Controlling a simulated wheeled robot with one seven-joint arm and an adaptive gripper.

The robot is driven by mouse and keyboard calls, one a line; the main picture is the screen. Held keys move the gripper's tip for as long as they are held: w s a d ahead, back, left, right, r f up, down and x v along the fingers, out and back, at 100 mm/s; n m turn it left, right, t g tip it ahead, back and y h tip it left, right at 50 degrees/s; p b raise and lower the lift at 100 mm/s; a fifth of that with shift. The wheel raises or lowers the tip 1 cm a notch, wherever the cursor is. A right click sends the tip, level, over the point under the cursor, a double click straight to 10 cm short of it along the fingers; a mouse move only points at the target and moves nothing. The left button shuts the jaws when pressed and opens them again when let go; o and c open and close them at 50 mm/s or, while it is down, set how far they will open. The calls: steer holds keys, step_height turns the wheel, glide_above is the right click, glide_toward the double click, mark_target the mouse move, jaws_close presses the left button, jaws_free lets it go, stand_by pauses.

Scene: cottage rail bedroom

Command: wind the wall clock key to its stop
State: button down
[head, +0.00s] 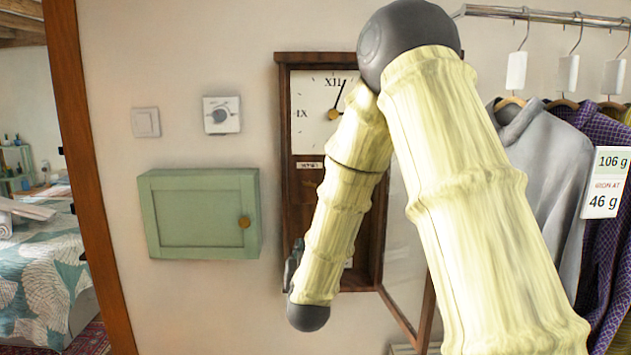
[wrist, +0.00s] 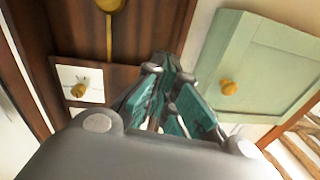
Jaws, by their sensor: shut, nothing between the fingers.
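The wall clock (head: 283,150) is a tall dark wooden case with a white Roman-numeral dial (head: 311,100). My arm covers much of its middle and right side in the head view. In the wrist view a small brass key (wrist: 79,90) stands on a white plate inside the case, left of my gripper. A brass pendulum (wrist: 109,38) hangs above it in that picture. My gripper (wrist: 160,108) is shut and empty, its teal pads in front of the case, apart from the key. In the head view my gripper (head: 292,262) is at the clock's lower left edge, partly hidden by my wrist.
A green wall cabinet (head: 195,215) with a brass knob hangs close left of the clock. A thermostat (head: 221,115) and light switch (head: 146,122) are above it. A wooden-framed door (head: 428,312) stands open at the clock's right. Clothes (head: 545,165) hang on a rail at right.

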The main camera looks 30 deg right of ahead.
steer(key=s+d+r+m+t+h, duration=0.1)
steer(key=d+r+m+h, duration=0.1)
steer(key=r, duration=0.6)
steer(key=d+r+m+h, duration=0.1)
steer(key=d+r+h, duration=0.15)
steer(key=r, duration=0.65)
step_height(320, 180, up, 3)
steer(key=p, duration=0.6)
glide_above(310, 184)
steer(key=s+d, duration=0.1)
steer(key=s, duration=0.2)
steer(key=shift+s+r, duration=0.2)
steer(key=shift+a+f, duration=0.15)
steer(key=shift+f, duration=0.5)
steer(key=shift+w+a+f+p, duration=0.15)
steer(key=shift+f+p, duration=0.3)
steer(key=shift+f, duration=0.3)
steer(key=shift+w+a+f+p, duration=0.15)
steer(key=shift+f+p, duration=0.25)
steer(key=shift+f, duration=0.35)
steer(key=shift+s, duration=0.15)
steer(key=shift+a, duration=0.1)
